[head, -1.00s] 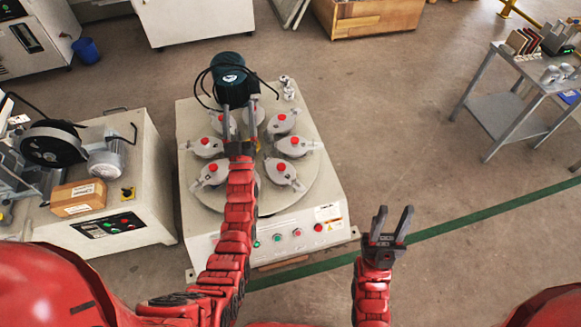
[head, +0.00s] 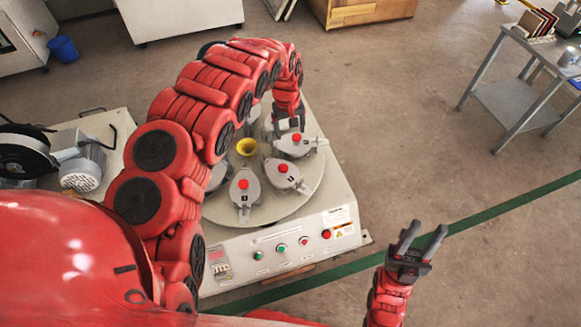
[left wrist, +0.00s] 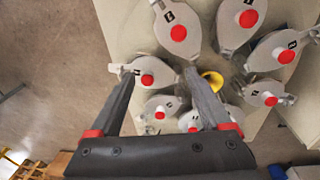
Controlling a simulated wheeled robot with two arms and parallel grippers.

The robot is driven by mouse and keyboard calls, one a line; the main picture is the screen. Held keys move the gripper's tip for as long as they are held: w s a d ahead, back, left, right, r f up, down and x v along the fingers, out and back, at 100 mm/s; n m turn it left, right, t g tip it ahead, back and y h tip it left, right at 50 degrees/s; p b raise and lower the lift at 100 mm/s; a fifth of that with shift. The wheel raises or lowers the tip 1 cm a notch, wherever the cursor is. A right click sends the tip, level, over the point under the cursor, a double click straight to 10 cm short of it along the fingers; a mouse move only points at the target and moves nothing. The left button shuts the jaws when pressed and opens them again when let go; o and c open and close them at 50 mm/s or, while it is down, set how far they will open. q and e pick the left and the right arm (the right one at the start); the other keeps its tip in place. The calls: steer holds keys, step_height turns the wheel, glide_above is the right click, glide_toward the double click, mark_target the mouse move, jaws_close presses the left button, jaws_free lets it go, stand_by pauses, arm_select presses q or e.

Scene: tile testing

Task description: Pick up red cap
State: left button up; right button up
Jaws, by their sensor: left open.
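Several grey holders with red caps stand in a ring on the round plate (head: 250,214) of a testing machine. In the head view, red caps show at the right (head: 297,137), at the front right (head: 283,168) and at the front (head: 243,184). My left gripper (head: 288,122) points down above the ring's right side, close to the right-hand cap. In the left wrist view my left gripper (left wrist: 160,71) is open, and a red cap (left wrist: 147,79) appears between its fingers. Contact cannot be told. My right gripper (head: 420,232) is open and empty, right of the machine.
A yellow funnel-like piece (head: 246,147) sits near the plate's middle. My left arm hides the machine's back left. Another machine with a motor (head: 80,165) stands at left. A grey table (head: 515,100) is at far right. The floor between is clear.

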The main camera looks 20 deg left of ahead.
arm_select(q)
steer(key=s+g, duration=0.1)
steer(key=s, duration=0.1)
steer(key=b, duration=0.2)
glide_above(283, 167)
steer(key=f, duration=0.7)
steer(key=d+f, duration=0.1)
steer(key=f, duration=0.3)
steer(key=shift+s+a+f+b, duration=0.1)
steer(key=shift+a+f+b, duration=0.15)
steer(key=shift+f+b, duration=0.75)
steer(key=shift+a+f+b, duration=0.2)
steer(key=shift+f, duration=1.6)
jaws_close()
steer(key=shift+r, duration=0.1)
